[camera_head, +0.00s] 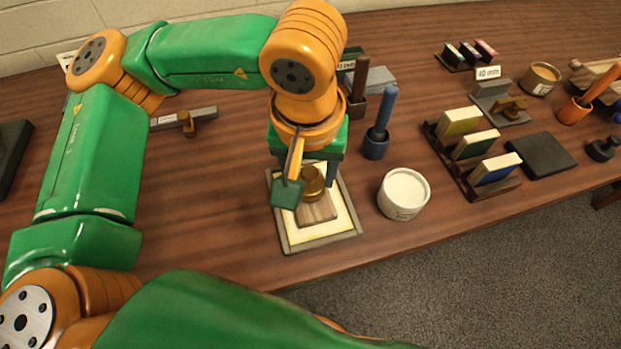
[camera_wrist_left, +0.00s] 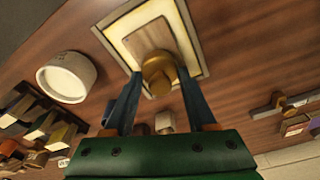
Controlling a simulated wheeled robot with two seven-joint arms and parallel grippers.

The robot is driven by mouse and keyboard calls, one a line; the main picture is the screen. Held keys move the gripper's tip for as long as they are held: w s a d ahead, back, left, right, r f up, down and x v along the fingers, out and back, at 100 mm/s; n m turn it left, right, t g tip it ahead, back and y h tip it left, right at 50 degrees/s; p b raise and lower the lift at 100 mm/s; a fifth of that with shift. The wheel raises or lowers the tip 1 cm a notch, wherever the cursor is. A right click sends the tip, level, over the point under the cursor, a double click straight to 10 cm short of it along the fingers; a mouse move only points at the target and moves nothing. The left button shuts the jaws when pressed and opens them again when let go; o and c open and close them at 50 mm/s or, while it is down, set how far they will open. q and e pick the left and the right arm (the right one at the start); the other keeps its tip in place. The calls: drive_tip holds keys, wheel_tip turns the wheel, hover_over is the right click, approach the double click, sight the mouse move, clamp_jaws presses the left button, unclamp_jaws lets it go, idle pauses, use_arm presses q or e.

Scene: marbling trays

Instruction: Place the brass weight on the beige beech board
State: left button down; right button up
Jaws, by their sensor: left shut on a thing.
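The brass weight (camera_head: 312,182) is a rounded, gold-coloured piece between the fingers of my left gripper (camera_head: 310,188), which is shut on it. In the left wrist view the weight (camera_wrist_left: 157,76) sits between the two dark blue fingers and overlaps one end of the beige beech board (camera_wrist_left: 148,40). The board (camera_head: 318,211) lies inside a shallow grey-rimmed tray (camera_head: 304,246) with a pale yellowish inside. The weight is over or on the board; I cannot tell whether they touch. My right gripper is not in view.
A white tub (camera_head: 403,196) stands close right of the tray. A blue-handled tool in a blue cup (camera_head: 377,142) stands behind it. A dark rack (camera_head: 465,172) with several coloured blocks is further right. The table's front edge is close in front of the tray.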

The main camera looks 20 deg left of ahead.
sight(309, 198)
use_arm(q)
drive_tip(key=shift+f, duration=0.55)
drive_tip(key=shift+s+d+r, duration=0.2)
drive_tip(key=shift+s+r, duration=0.05)
drive_tip(key=shift+s, duration=0.05)
drive_tip(key=shift+f, duration=0.2)
drive_tip(key=shift+c, duration=1.1)
unclamp_jaws()
drive_tip(key=shift+w+a, duration=0.15)
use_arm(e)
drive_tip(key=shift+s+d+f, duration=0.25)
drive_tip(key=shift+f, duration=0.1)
use_arm(q)
drive_tip(key=shift+r, duration=0.1)
drive_tip(key=shift+r, duration=0.35)
wheel_tip(309, 198, up, 11)
drive_tip(key=s+p, duration=0.2)
drive_tip(key=shift+d+r, duration=0.2)
drive_tip(key=shift+d, duration=0.05)
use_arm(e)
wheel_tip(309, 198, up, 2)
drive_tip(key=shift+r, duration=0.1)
